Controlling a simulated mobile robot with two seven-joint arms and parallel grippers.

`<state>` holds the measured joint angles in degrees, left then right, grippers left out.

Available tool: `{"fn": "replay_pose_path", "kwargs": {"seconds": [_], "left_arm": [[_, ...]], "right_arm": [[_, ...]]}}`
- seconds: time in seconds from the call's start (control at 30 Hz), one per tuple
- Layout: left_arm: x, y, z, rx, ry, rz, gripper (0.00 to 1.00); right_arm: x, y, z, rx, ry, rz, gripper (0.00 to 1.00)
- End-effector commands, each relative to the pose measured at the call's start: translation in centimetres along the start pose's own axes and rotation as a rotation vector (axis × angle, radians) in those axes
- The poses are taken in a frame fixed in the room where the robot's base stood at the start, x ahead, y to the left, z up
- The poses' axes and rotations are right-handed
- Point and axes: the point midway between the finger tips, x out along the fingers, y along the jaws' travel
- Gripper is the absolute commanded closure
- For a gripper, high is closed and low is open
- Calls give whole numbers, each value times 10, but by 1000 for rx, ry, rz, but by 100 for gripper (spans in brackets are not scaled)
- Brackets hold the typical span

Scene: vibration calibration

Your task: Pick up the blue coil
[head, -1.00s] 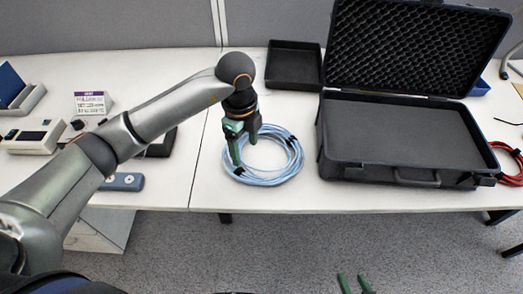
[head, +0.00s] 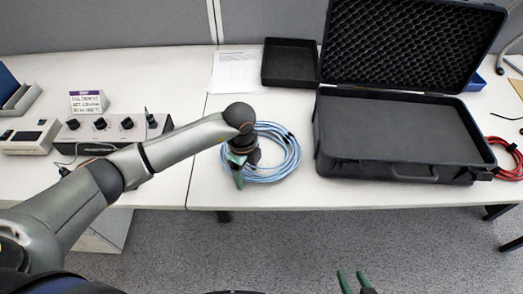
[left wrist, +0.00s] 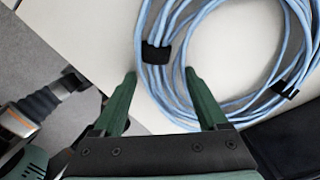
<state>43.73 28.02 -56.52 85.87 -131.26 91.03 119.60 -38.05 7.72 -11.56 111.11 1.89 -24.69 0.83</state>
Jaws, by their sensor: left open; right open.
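The blue coil (head: 294,155) lies flat on the white table, left of the open black case. It also shows in the left wrist view (left wrist: 148,75), with black straps around its bundle. My left gripper (head: 237,172) is open, pointing down at the coil's left front part. In the left wrist view, my open left gripper (left wrist: 160,73) has the bundle and one black strap (left wrist: 155,52) between and just beyond its fingertips. I cannot tell how far above the coil the fingertips are. My left forearm hides part of the coil. My right gripper (head: 353,281) is open and empty, low before the table.
The open black case (head: 335,165) stands right of the coil. A black tray (head: 290,63) and a paper sheet (head: 238,72) lie behind. A control box with knobs (head: 115,129) is at the left, a red coil (head: 503,147) at the far right. The table's front edge is close to the coil.

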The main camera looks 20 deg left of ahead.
Motion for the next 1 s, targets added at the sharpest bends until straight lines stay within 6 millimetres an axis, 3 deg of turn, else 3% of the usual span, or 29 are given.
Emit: {"fn": "replay_pose_path", "kwargs": {"seconds": [0.13, 0.8, 1.0], "left_arm": [[0, 0, 0, 0, 0, 0, 24], [-1, 0, 0, 0, 0, 0, 100], [-1, 0, 0, 0, 0, 0, 100]], "right_arm": [[0, 0, 0, 0, -1, -1, 50], [0, -2, 0, 0, -1, -3, 50], [0, -2, 0, 0, -1, -3, 50]]}}
